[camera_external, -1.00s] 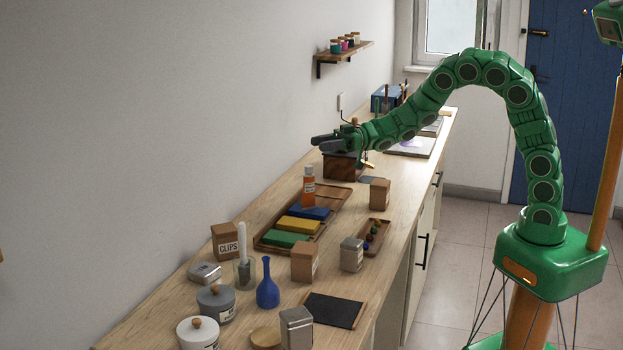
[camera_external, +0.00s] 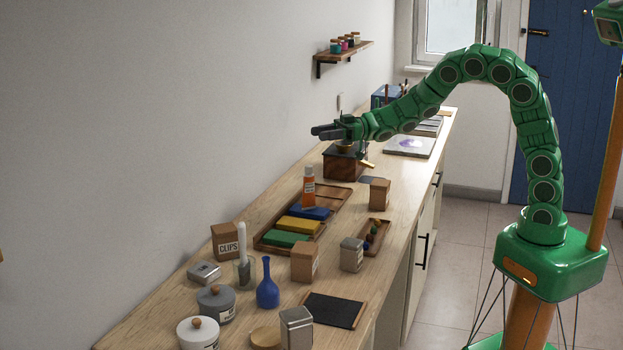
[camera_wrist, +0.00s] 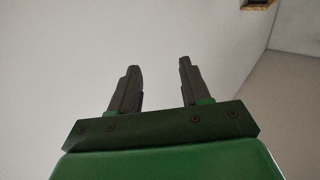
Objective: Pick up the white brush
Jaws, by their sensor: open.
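A slim white upright thing (camera_external: 242,240) stands in a clear glass (camera_external: 244,273) on the near part of the counter. It may be the white brush, but it is too small to tell. My gripper (camera_external: 322,131) is at the far part of the counter, above and just left of a dark brown wooden box (camera_external: 345,163), well away from the glass. In the wrist view, the two dark fingers (camera_wrist: 160,68) are apart with nothing between them.
On the wooden counter (camera_external: 190,262), a tray (camera_external: 340,200) holds coloured blocks and an orange bottle (camera_external: 308,187). A CLIPS box (camera_external: 227,241), blue vase (camera_external: 267,288), grey jar (camera_external: 215,304) and cardboard box (camera_external: 305,262) crowd around the glass. A small shelf (camera_external: 345,53) hangs above.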

